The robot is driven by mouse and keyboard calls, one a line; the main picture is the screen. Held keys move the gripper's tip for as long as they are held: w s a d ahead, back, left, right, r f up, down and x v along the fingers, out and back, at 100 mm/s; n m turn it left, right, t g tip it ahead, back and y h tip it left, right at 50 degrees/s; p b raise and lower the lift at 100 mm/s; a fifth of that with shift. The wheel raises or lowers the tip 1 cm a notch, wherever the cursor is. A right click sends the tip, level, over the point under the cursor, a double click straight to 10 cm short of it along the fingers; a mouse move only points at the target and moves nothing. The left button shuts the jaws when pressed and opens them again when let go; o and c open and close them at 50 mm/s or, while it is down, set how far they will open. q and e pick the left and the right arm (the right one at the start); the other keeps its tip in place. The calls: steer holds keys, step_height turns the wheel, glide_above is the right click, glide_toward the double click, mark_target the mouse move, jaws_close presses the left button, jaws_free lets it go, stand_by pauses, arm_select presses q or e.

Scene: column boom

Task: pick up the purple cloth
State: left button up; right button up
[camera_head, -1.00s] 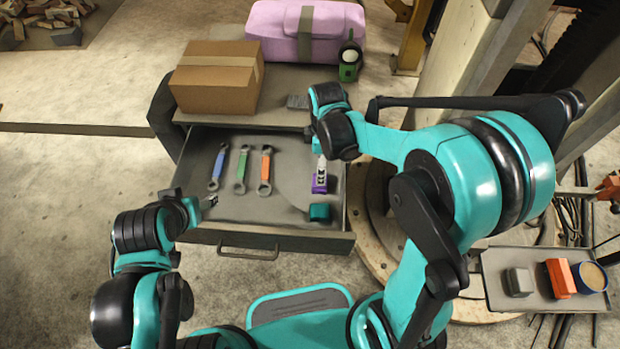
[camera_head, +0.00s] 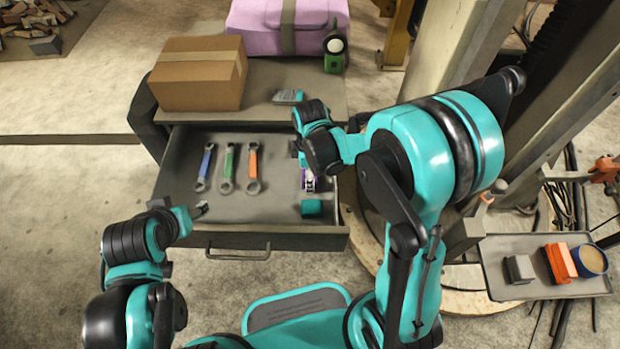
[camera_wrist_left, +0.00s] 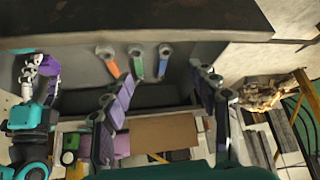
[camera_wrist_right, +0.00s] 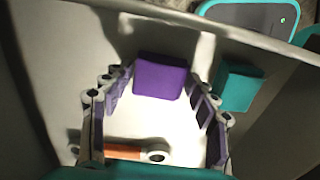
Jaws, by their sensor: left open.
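The purple cloth (camera_wrist_right: 160,77) is a small folded block on the drawer floor, between and slightly beyond the spread fingertips of my right gripper (camera_wrist_right: 160,88). The fingers look open, with no clear contact on the cloth. In the head view my right gripper (camera_head: 308,182) is low in the right side of the open drawer (camera_head: 270,208) and largely hides the cloth. My left gripper (camera_head: 202,209) hovers over the drawer's front left corner. Its fingers are apart and empty in the left wrist view (camera_wrist_left: 165,90).
A teal block (camera_head: 312,208) lies close to the cloth. Blue (camera_head: 205,165), green (camera_head: 228,165) and orange (camera_head: 253,165) wrenches lie left in the drawer. A cardboard box (camera_head: 198,75), brush (camera_head: 287,96) and pink case (camera_head: 300,25) sit behind. A side tray (camera_head: 495,270) stands right.

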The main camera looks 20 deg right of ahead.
steer(key=c, duration=0.5)
steer(key=shift+r, duration=0.1)
arm_select(q)
step_height(320, 180, up, 4)
steer(key=p, duration=0.4)
arm_select(e)
step_height(320, 180, up, 9)
steer(key=shift+f, duration=0.1)
arm_select(q)
steer(key=shift+r, duration=0.15)
arm_select(e)
steer(key=shift+r, duration=0.5)
